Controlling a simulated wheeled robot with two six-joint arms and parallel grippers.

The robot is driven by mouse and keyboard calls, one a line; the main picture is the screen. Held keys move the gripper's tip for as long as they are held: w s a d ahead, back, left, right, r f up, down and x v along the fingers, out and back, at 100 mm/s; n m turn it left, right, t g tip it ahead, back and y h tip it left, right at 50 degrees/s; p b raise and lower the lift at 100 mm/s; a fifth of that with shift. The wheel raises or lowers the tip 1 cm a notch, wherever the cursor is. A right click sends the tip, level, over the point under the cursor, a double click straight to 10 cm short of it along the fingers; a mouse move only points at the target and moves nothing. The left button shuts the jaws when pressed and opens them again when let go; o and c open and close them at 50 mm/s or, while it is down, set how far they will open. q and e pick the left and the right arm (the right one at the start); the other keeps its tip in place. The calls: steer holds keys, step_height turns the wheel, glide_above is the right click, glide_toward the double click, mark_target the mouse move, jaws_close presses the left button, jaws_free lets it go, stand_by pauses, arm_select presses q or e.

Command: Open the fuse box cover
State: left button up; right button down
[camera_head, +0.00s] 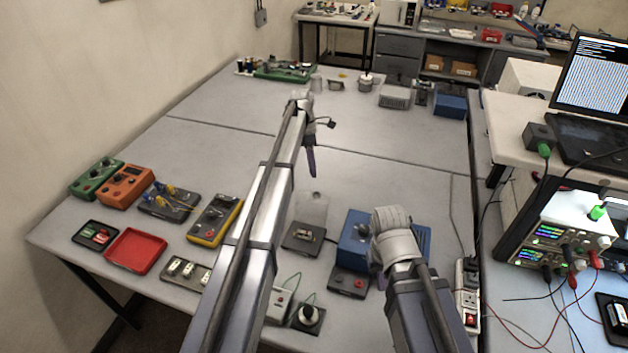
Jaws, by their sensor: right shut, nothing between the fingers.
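No box is clearly marked as the fuse box. A small dark base (303,238) in the middle of the table has a pale grey plate (311,208) standing or lying behind it, which may be its cover. I cannot tell whether the two are joined. My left gripper (312,162) hangs beyond the plate, apart from it, with a dark purple finger seen edge-on; its opening is not clear. My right gripper (384,262) is shut and empty near the blue box (355,236), its fingers mostly hidden by the wrist.
Green and orange meters, a yellow multimeter (215,221) and a red tray (135,252) lie left. A power strip (467,295) lies at the right edge. Small devices stand along the far side. The table's middle beyond my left gripper is clear.

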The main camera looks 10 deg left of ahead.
arm_select(q)
steer(key=m, duration=0.4)
steer(key=shift+s+d+r+t+p, duration=0.25)
steer(key=shift+d+r+t+p, duration=0.05)
steer(key=shift+t+p, duration=0.1)
steer(key=shift+c, duration=1.4)
steer(key=shift+d+r+m+y, duration=0.1)
steer(key=shift+m+y, duration=0.2)
steer(key=shift+m, duration=0.9)
jaws_close()
steer(key=r+m+t+p, duration=0.1)
steer(key=m, duration=0.5)
steer(key=m+t+y+p, duration=0.1)
steer(key=m, duration=0.5)
steer(key=d+r+m+t+p, duration=0.1)
steer(key=m+t, duration=0.1)
steer(key=m, duration=0.3)
steer(key=shift+w+r+m+y+p, duration=0.1)
steer(key=shift+r+m+y+p, duration=0.25)
steer(key=shift+m+y, duration=0.05)
